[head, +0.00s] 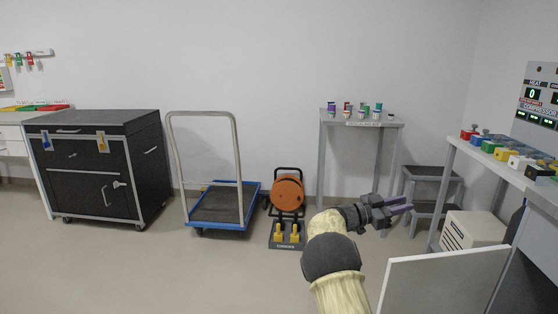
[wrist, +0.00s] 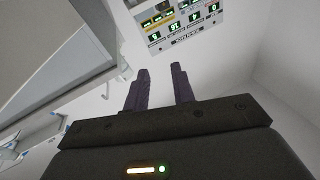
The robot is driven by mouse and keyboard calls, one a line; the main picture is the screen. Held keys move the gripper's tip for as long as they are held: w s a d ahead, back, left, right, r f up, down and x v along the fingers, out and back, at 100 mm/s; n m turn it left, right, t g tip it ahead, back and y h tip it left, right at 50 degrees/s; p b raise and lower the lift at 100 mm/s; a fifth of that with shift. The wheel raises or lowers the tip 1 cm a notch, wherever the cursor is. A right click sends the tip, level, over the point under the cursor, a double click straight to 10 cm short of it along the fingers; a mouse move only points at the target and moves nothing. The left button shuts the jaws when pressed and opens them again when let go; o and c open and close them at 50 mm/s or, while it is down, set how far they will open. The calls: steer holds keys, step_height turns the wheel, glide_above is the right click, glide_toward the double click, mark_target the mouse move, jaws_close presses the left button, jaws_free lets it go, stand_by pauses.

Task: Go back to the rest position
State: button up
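My gripper (head: 401,206) is at the end of my raised arm, at the lower right of the middle in the head view. Its fingers point right. In the wrist view my gripper (wrist: 160,82) shows two dark purple fingers apart with a gap between them. Nothing is between the fingers. A display panel (wrist: 178,22) with green digits shows beyond the fingertips in the wrist view. The same kind of panel (head: 538,100) hangs on the right wall in the head view.
A white panel (head: 440,285) stands close below my gripper. A shelf with coloured valves (head: 495,146), a step stool (head: 428,175) and a beige box (head: 470,230) are at right. A blue trolley (head: 222,208), an orange reel (head: 287,194) and a black cabinet (head: 95,160) stand along the wall. Floor at left is clear.

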steer(key=s+a+f+n+t+y+p, duration=0.3)
steer(key=s+a+n+t+y+p, duration=0.35)
steer(key=s+a+n+y, duration=0.75)
steer(key=s+a+f+n+g+y+p, duration=0.1)
steer(key=s+a+f+n+g+y, duration=0.15)
steer(key=s, duration=0.85)
steer(key=s+a+f+n+g+y+p, duration=0.1)
steer(key=s+a+f+g+y, duration=0.2)
steer(key=s, duration=0.8)
step_height(320, 180, up, 39)
steer(key=g+p, duration=0.1)
steer(key=p, duration=3.6)
steer(key=shift+s+a, duration=0.2)
steer(key=shift+a, duration=0.2)
steer(key=shift+f, duration=0.15)
